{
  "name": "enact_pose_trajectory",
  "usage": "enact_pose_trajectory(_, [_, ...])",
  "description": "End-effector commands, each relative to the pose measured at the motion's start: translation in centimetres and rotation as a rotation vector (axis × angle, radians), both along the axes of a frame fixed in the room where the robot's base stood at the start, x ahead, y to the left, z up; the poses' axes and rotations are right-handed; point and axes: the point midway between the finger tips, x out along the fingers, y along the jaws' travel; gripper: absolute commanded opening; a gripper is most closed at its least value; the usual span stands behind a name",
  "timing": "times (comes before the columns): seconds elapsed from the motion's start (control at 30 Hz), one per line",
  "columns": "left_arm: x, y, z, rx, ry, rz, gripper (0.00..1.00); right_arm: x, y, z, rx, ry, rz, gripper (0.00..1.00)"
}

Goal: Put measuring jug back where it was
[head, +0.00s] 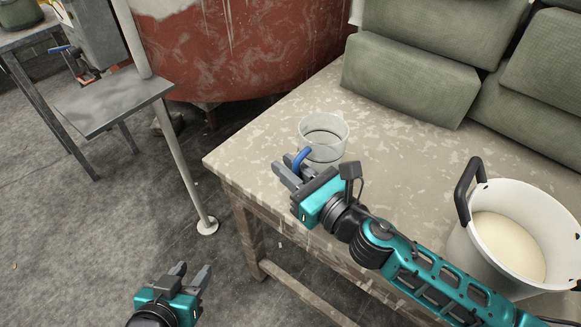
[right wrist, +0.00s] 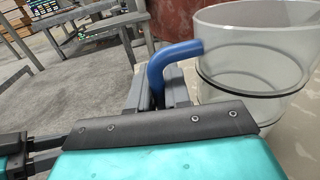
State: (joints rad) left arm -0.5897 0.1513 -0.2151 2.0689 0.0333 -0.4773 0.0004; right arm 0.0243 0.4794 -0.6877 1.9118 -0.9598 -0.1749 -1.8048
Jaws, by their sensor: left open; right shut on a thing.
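The measuring jug (head: 324,136) is clear with a dark ring around it and a blue handle (head: 301,160). It stands upright at the left end of the worn table (head: 262,146); whether its base touches the top I cannot tell. My right gripper (head: 285,171) is shut on the handle, at the near-left side of the jug. In the right wrist view the blue handle (right wrist: 157,75) goes down between the fingers, and the jug (right wrist: 255,50) fills the upper right. My left gripper (head: 190,276) is open and empty, low over the floor at the bottom left.
A white bucket (head: 560,215) with a dark handle and pale contents stands on the table at the right. Green sacks (head: 410,80) are stacked along the back. A red tank (head: 240,45) stands behind. A grey stand (head: 110,105) is at the left.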

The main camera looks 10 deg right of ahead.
Motion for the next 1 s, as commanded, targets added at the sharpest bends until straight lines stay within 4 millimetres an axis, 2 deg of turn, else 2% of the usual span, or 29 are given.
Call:
enact_pose_trajectory(0.07, [0.0,0.0,-0.4,0.0,0.0,0.0,0.43,0.0,0.0,-0.4,0.0,-0.001,0.0,0.0])
enact_pose_trajectory(0.1, [0.0,0.0,-0.3,0.0,0.0,0.0,0.43,0.0,0.0,-0.3,-0.001,-0.001,0.0,0.2])
enact_pose_trajectory(0.33, [-0.1,0.0,-0.3,0.0,0.001,0.0,0.43,0.0,0.0,-0.3,0.0,0.0,-0.001,0.42])
enact_pose_trajectory(0.7, [-0.2,0.0,0.1,0.0,0.004,0.0,0.43,-0.1,-0.1,0.2,0.0,0.001,-0.001,0.43])
enact_pose_trajectory(1.0, [-0.2,0.0,-0.9,0.0,0.004,0.0,0.43,-4.2,-2.8,-0.3,0.0,0.005,-0.001,0.43])
